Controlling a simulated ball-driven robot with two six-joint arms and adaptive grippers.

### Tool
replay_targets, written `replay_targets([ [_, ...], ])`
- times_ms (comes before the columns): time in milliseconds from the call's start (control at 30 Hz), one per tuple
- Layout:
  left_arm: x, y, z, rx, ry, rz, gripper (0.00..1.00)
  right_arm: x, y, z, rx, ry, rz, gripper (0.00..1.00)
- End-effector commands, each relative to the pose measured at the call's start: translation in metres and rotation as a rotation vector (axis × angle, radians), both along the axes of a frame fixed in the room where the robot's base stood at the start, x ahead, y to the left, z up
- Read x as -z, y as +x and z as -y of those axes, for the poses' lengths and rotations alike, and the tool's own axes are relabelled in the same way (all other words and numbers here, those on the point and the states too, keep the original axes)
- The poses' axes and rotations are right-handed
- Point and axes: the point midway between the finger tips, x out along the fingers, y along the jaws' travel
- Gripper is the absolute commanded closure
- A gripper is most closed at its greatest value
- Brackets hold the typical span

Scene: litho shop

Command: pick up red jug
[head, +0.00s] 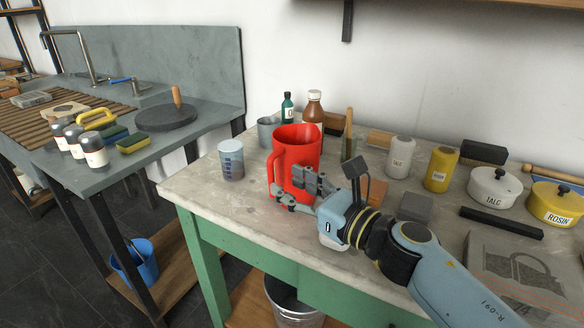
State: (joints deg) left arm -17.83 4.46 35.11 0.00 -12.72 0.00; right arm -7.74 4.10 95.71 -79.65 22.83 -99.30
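The red jug (299,146) stands upright near the front left of the stone-topped table, with its handle (272,166) towards the left. My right gripper (288,185) comes in from the right at the lower part of the jug. Its fingers are apart and overlap the jug's lower front and the foot of the handle. They hide part of the jug's base. I cannot tell whether they press on the jug or only stand in front of it. My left gripper is not in view.
A labelled cup (231,160) stands left of the jug, and a grey pot (268,132), green bottle (288,108) and brown bottle (314,108) stand behind it. A grey block (415,208) and talc pot (493,188) stand to the right. The table's front-left corner is bare.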

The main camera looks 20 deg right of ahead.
Motion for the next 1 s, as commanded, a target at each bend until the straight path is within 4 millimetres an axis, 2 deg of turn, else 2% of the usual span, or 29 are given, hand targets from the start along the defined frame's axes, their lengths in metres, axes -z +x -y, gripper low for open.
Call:
replay_targets([
  [133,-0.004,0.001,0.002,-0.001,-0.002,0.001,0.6,-0.002,0.011,-0.005,0.001,0.002,-0.001,0.61],
  [400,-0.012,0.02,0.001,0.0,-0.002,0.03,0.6,-0.003,0.046,-0.023,0.001,0.004,-0.002,0.61],
  [700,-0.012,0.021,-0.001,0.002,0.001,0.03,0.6,-0.002,0.051,-0.025,0.001,0.003,-0.001,0.61],
  [1000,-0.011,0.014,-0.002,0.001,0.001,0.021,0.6,-0.002,0.051,-0.025,0.001,0.003,-0.001,1.0],
])
